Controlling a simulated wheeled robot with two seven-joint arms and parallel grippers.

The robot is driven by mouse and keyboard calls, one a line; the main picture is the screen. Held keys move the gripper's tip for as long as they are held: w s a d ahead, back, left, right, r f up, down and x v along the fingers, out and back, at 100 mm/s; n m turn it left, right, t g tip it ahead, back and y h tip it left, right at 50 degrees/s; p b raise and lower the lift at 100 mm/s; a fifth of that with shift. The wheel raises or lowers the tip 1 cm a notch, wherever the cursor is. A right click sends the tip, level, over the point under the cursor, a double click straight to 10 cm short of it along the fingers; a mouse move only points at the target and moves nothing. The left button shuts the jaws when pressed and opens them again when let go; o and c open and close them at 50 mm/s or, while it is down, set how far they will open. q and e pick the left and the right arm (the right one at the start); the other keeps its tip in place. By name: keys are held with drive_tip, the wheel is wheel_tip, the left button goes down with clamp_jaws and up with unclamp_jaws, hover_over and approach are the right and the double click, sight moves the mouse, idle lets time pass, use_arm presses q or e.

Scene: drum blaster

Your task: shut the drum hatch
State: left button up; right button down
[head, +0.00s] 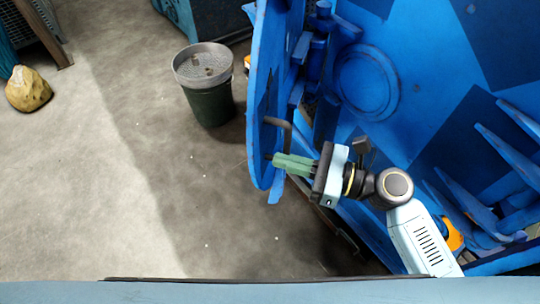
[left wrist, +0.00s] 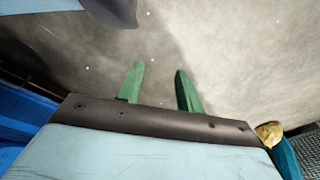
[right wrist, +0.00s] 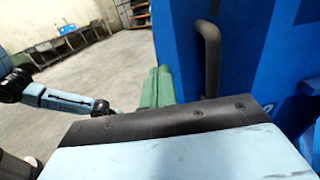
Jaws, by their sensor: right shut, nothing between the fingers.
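The blue drum hatch (head: 264,75) stands open, seen nearly edge-on, to the left of the blue machine body (head: 440,60). A dark bent handle (head: 283,124) sticks out from it; the handle also shows in the right wrist view (right wrist: 209,58). My right gripper (head: 275,160) is shut and empty, its green fingers by the lower part of the hatch, just below the handle. In the right wrist view its fingertips (right wrist: 158,72) are left of the handle, beside the hatch; whether they touch it I cannot tell. My left gripper (left wrist: 158,78) is open and empty over the floor, outside the head view.
A green bin with a grey mesh top (head: 205,70) stands on the floor left of the hatch. A yellowish rock (head: 29,89) lies at the far left. The floor between is clear. Blue fins (head: 510,150) stick out from the machine at the right.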

sight(255, 153)
drive_tip(key=shift+x, duration=1.9)
drive_tip(key=shift+a, duration=0.1)
